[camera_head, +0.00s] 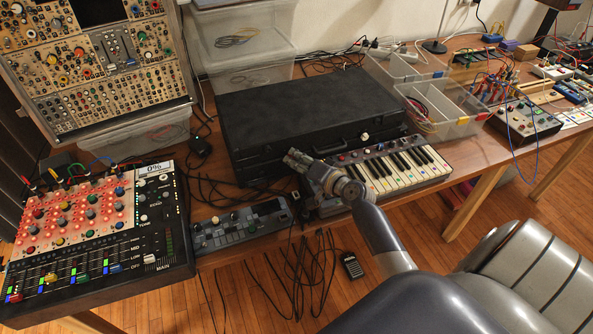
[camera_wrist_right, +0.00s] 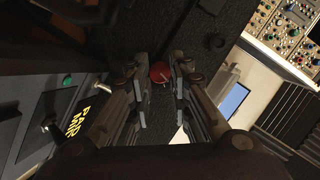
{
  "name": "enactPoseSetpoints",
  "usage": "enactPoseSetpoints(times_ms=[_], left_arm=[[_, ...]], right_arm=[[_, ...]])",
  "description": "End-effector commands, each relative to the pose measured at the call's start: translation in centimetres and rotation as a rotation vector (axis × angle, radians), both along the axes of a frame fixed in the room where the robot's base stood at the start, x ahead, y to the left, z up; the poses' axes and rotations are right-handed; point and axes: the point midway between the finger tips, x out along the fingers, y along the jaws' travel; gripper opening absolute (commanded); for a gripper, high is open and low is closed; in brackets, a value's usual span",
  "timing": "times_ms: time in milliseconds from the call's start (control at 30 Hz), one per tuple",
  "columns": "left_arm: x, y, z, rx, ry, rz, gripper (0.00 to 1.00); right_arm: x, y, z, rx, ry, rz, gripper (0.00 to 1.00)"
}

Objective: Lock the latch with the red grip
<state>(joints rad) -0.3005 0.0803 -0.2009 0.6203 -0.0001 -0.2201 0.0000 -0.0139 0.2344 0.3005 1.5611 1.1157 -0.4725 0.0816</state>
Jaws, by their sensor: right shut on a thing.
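The closed black case (camera_head: 290,110) lies on the wooden table behind the small keyboard. The red grip (camera_wrist_right: 160,72) of a latch shows in the right wrist view, against the dark case surface. My right gripper (camera_head: 297,160) is at the front of the case, left of the keyboard. In the right wrist view its fingers (camera_wrist_right: 160,84) stand on both sides of the red grip and are shut on it. The gripper hides this latch in the head view, and I cannot tell the latch's angle. My left gripper is not in view.
The keyboard (camera_head: 390,170) stands close to the right of my gripper. A small grey device (camera_head: 238,226) and loose black cables lie to its left. A large mixer panel (camera_head: 95,230) fills the left front. Clear bins (camera_head: 440,108) stand at right.

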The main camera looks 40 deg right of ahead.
Motion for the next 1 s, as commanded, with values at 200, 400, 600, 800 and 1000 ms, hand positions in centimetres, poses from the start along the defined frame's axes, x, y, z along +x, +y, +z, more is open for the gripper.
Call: enactPoseSetpoints(times_ms=[200, 400, 600, 800, 1000], left_arm=[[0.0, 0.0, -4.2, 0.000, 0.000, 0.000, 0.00], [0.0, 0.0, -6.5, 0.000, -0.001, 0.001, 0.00], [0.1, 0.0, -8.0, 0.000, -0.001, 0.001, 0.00], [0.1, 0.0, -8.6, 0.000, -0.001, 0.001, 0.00], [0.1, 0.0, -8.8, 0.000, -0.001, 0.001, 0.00]], right_arm=[[-0.1, 0.0, -1.1, 0.189, -0.044, 0.002, 0.00], [-0.1, 0.0, -1.0, 0.332, -0.077, 0.003, 0.00], [-0.1, -0.1, -0.9, 0.431, -0.101, 0.002, 0.00], [-0.1, -0.1, -0.7, 0.483, -0.113, 0.003, 0.00], [-0.1, -0.1, -0.6, 0.500, -0.117, 0.003, 0.00]])
